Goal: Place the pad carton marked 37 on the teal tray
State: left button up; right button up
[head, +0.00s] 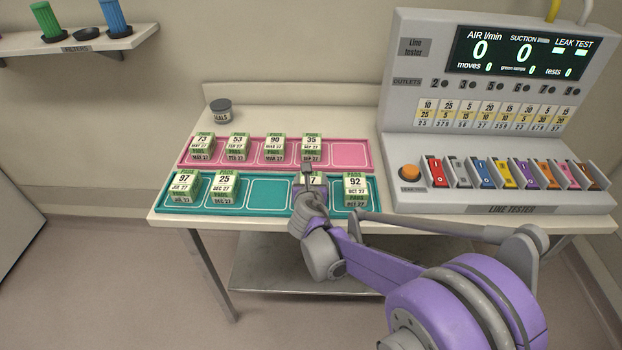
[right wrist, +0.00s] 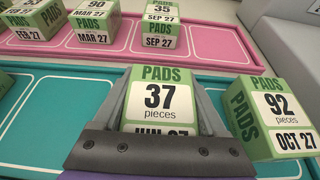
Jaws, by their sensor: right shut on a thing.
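The pad carton marked 37 (right wrist: 158,97) is green and white and sits between the fingers of my right gripper (head: 309,174), which is shut on it. In the head view the carton (head: 315,182) is mostly hidden behind the gripper, with only a 7 showing. It is at the teal tray (head: 268,194), just left of the carton marked 92 (head: 355,186). I cannot tell whether its base touches the tray. The teal tray also bears cartons 97 (head: 185,186) and 25 (head: 225,188) at its left. My left gripper is not in view.
Behind lies a pink tray (head: 345,152) with cartons 73 (head: 203,146), 53 (head: 238,146), 90 (head: 275,147) and 35 (head: 311,147). The line tester (head: 500,110) stands at the right. A seals jar (head: 221,110) is at the back left.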

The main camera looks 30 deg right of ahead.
jog(key=shift+f, duration=0.2)
jog(key=o, duration=1.5)
jog(key=shift+r, duration=0.1)
